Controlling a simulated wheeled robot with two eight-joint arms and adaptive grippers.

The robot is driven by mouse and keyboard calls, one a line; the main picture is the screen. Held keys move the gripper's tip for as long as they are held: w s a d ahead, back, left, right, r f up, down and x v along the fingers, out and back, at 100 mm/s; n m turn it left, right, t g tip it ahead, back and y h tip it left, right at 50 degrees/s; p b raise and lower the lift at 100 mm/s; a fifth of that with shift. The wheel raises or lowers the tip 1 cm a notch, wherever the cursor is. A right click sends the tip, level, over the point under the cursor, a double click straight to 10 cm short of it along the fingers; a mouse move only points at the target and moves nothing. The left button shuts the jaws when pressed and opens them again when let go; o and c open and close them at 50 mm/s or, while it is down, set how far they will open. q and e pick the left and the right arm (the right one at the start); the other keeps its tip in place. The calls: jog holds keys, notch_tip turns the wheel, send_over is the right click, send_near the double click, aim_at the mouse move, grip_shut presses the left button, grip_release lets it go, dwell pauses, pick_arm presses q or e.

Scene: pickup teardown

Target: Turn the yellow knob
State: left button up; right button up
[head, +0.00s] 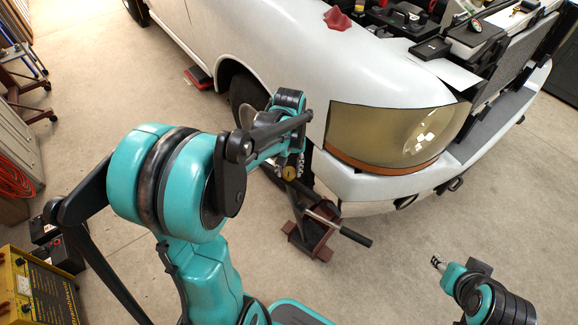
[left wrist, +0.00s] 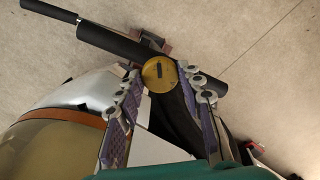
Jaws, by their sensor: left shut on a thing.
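The yellow knob (left wrist: 159,73) is a round brass-coloured disc with a dark slot, set on a black cylinder (left wrist: 110,42) of a jack-like tool. In the left wrist view the two fingers of my left gripper (left wrist: 163,84) sit on either side of the knob, shut on it. In the head view the knob (head: 289,174) shows small just below my left gripper (head: 290,163), whose fingers are mostly hidden by the wrist. My right gripper (head: 438,263) is at the lower right, away from the knob, too small to judge its jaws.
A white pickup (head: 290,50) with a large headlight (head: 385,135) stands close beside my left gripper. A yellow charger (head: 32,290) is at the lower left. The floor at right is clear.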

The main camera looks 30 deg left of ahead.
aim_at(289, 171)
pick_arm(q)
jog(key=m+p, duration=0.1)
jog(key=m, duration=0.4)
jog(key=shift+m, duration=0.3)
dwell(0.4)
jog(key=o, duration=1.2)
jog(key=shift+c, duration=0.2)
notch_tip(289, 171, up, 12)
